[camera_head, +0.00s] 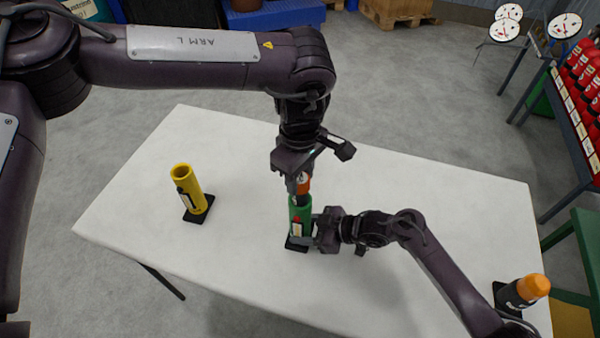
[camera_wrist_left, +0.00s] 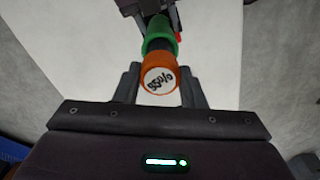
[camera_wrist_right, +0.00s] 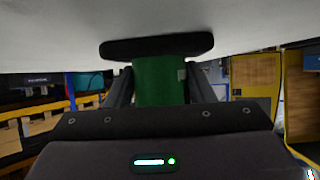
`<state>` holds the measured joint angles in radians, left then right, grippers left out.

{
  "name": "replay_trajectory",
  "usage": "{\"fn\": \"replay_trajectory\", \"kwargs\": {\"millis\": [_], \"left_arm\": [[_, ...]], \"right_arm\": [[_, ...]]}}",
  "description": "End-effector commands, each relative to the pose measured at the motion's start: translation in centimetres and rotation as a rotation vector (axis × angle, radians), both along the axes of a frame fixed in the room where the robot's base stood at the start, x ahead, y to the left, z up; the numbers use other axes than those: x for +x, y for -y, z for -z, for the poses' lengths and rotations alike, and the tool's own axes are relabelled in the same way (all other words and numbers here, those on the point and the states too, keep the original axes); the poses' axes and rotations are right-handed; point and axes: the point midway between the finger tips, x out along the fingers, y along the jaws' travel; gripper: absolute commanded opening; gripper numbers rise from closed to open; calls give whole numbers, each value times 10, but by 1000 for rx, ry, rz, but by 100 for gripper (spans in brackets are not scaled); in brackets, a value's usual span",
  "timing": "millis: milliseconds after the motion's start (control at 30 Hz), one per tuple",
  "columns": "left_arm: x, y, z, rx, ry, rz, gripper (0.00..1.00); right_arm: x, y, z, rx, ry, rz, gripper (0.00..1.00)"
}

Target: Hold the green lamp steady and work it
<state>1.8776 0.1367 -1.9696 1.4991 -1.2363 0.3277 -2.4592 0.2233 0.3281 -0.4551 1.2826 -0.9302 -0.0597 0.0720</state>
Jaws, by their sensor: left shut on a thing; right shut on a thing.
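The green lamp (camera_head: 300,213) is an upright tube on a black square base on the white table, with a small red part on its side. My right gripper (camera_head: 314,230) is shut around its lower body; the green tube (camera_wrist_right: 160,82) shows between the fingers in the right wrist view. My left gripper (camera_head: 302,178) points down from above, shut on a dark cell with an orange cap (camera_wrist_left: 159,79) marked "95%". The cell is in line with the tube's mouth; its lower end is hidden, so I cannot tell how deep it sits.
A yellow tube (camera_head: 188,190) with an open top stands on a black base at the left of the white table (camera_head: 420,190). Another dark cell with an orange cap (camera_head: 533,287) is at the right front corner. A rack of red items (camera_head: 580,90) stands beyond the right edge.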

Motion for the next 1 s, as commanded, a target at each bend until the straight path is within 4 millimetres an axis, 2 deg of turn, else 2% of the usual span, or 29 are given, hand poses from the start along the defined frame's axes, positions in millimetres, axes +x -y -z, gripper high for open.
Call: {"fn": "replay_trajectory", "kwargs": {"millis": [333,1000], "left_arm": [[0,0,1,0,0,0,0],[0,0,18,0,0,0,0]], "right_arm": [[0,0,0,0,0,1,36],[0,0,0,0,-1,0,36]]}}
